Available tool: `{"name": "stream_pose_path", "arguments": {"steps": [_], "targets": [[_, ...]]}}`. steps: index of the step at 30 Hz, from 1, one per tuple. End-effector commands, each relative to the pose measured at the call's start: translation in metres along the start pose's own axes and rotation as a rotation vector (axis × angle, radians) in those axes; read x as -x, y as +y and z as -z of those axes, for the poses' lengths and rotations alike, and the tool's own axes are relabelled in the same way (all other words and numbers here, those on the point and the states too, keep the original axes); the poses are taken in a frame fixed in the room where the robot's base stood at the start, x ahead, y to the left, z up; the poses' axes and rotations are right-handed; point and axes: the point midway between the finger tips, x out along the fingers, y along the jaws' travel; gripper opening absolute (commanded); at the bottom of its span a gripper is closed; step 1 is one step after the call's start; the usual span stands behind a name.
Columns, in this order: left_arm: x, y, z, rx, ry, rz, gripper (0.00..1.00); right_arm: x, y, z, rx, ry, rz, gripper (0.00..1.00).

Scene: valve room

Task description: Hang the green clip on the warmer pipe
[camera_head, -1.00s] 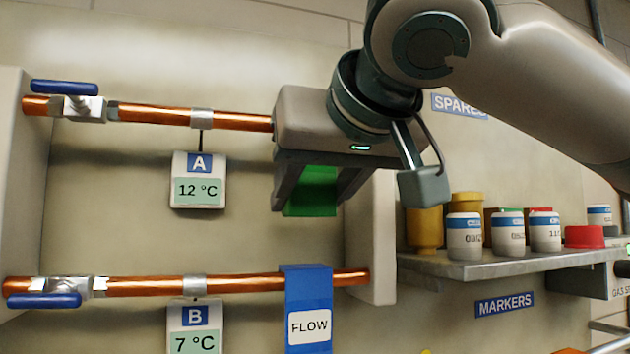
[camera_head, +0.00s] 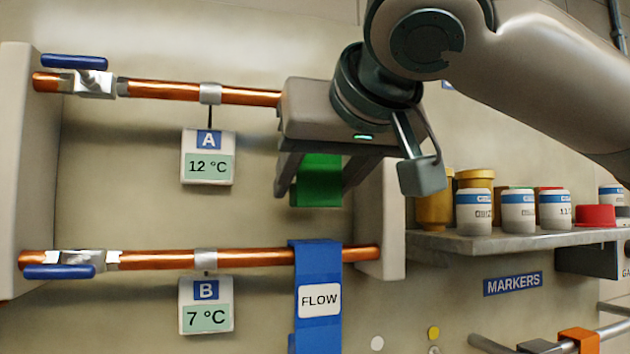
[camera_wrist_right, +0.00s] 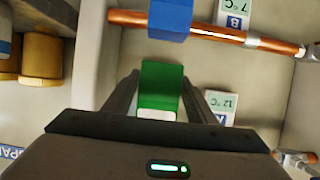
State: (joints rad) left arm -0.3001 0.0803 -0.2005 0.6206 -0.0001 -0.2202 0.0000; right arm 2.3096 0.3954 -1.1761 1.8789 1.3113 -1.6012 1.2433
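My right gripper (camera_head: 315,190) is shut on the green clip (camera_head: 320,182), which hangs between its fingers in front of the wall. In the right wrist view the clip (camera_wrist_right: 161,88) sits between both fingers (camera_wrist_right: 160,82). The upper copper pipe A (camera_head: 160,88) carries a gauge (camera_head: 208,157) reading 12 °C; my gripper hides its right end. The lower copper pipe B (camera_head: 160,259) carries a gauge (camera_head: 206,305) reading 7 °C. The clip is apart from pipe B, above it in the head view. My left gripper is not in view.
A blue FLOW clip (camera_head: 318,265) hangs on pipe B near its right end. Both pipes have blue-handled valves at left. A shelf (camera_head: 490,241) with jars is at right. An orange clip (camera_head: 578,340) is on a rod below it. Pipe B is bare between gauge and FLOW clip.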

Motion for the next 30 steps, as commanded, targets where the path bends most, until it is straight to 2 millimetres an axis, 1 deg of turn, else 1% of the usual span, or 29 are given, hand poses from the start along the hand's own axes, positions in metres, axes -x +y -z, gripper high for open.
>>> {"name": "stream_pose_path", "arguments": {"steps": [11,17,23,26,30], "targets": [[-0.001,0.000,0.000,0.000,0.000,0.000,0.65,0.000,0.000,0.000,0.000,0.000,0.000,0.65],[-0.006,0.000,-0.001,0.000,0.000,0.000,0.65,0.009,0.000,-0.001,-0.001,0.002,0.000,0.65],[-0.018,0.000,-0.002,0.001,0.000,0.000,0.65,0.034,0.000,-0.003,-0.002,0.002,0.001,0.65],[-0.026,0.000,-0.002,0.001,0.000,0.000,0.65,0.052,0.000,-0.003,-0.001,0.003,0.001,0.65],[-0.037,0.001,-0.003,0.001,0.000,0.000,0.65,0.081,0.000,-0.003,-0.002,0.003,0.001,0.65]]}}
